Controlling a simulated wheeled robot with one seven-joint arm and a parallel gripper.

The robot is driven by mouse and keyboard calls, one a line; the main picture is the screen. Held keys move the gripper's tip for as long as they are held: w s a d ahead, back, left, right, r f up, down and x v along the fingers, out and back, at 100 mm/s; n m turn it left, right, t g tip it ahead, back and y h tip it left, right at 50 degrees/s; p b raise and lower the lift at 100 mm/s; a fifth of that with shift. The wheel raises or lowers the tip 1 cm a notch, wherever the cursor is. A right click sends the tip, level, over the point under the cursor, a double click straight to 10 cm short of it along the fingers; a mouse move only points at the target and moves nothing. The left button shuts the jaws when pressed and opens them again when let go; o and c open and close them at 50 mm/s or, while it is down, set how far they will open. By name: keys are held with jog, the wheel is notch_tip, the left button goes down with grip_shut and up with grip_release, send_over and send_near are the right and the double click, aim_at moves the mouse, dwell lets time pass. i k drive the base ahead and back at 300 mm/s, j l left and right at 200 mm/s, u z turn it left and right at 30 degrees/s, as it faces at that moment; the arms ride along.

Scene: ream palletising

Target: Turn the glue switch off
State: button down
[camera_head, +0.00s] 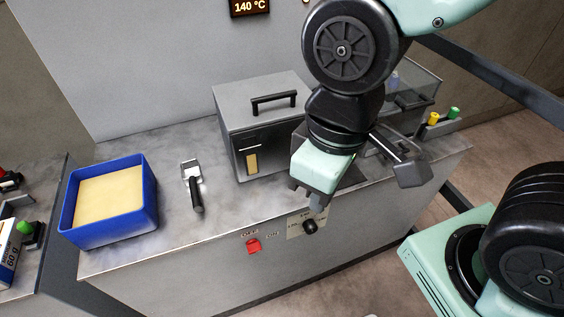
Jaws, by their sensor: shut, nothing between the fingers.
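A small red switch (253,246) sits on the front face of the metal counter, between the labels OFF on its left and ON on its right. I cannot tell which way it is set. My gripper (317,203) is shut and empty, pointing down in front of the counter's front edge. It is up and to the right of the red switch, apart from it. A black round knob (310,226) on a pale dial plate shows just below my fingertips; I cannot tell whether they touch it.
On the counter (160,228) stand a blue tray (110,233) of pale yellow material, a black-handled scraper (196,195) and a grey box (232,108) with a handle. A display (250,6) reads 140 °C. The space before the switch is clear.

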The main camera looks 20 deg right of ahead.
aim_at(253, 246)
jog(key=k+j+u, duration=0.3)
jog(key=k+j, duration=0.15)
jog(key=k, duration=0.35)
jog(key=k+j+u, duration=0.3)
jog(key=k+j, duration=0.35)
jog(key=k, duration=0.15)
